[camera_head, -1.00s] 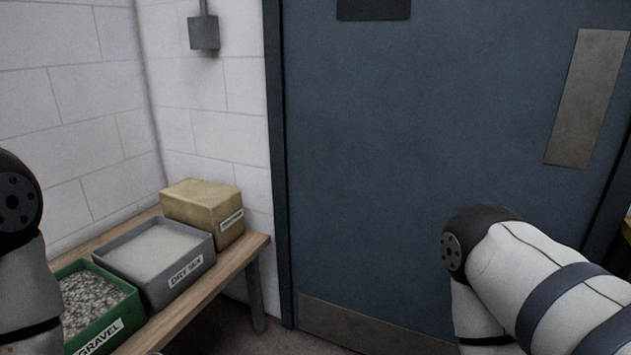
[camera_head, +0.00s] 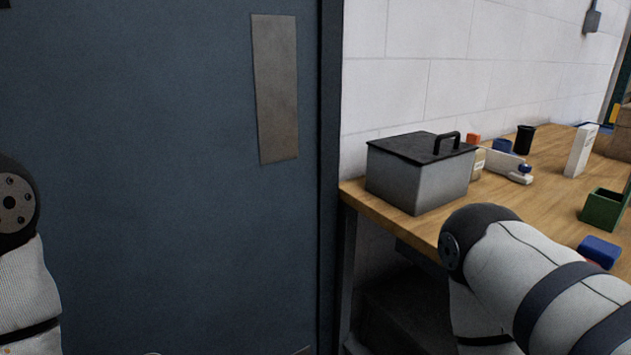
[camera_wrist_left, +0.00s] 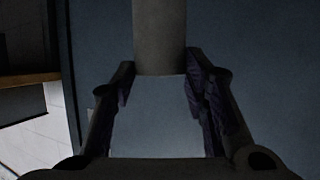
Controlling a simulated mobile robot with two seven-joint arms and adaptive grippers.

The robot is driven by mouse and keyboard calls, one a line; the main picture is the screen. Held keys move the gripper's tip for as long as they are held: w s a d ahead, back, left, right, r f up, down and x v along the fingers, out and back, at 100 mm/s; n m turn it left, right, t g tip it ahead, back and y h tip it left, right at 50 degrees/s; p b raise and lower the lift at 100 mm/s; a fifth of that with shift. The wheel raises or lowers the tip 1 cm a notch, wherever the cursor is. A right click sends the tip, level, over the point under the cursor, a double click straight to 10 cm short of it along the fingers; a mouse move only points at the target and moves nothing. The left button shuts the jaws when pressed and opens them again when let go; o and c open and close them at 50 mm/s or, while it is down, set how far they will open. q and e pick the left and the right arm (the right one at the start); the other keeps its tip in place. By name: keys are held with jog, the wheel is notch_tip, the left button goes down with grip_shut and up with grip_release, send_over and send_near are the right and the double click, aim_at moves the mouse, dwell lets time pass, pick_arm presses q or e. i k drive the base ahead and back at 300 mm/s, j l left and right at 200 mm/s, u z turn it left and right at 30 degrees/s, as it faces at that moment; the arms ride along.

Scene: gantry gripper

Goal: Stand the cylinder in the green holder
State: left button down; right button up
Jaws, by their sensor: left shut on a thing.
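A grey cylinder (camera_wrist_left: 160,35) shows at the top of the left wrist view. Its lower end sits between the fingers of my left gripper (camera_wrist_left: 160,72), which is shut on it; its far end runs out of the picture. A dark green open-topped holder (camera_head: 603,210) stands on the wooden bench at the right edge of the head view, partly cut off. Neither gripper shows in the head view, only parts of my two arms. My left gripper and the cylinder are well away from the holder.
A wooden bench (camera_head: 368,203) runs along the white wall. A grey box with a black lid (camera_head: 418,180) stands at its near end. Behind are a black cup (camera_head: 524,139), a white carton (camera_head: 580,152) and a stapler-like item (camera_head: 508,166). A blue block (camera_head: 598,250) lies before the holder. A blue door (camera_head: 160,180) fills the left.

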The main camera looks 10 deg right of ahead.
aim_at(601, 220)
jog(key=i+j+z, duration=0.1)
jog(key=z, duration=0.4)
jog(key=j+z, duration=0.15)
jog(key=z, duration=0.3)
jog(key=i+j+z, duration=0.1)
jog(key=z, duration=0.4)
jog(key=j+z, duration=0.25)
jog(key=z, duration=0.25)
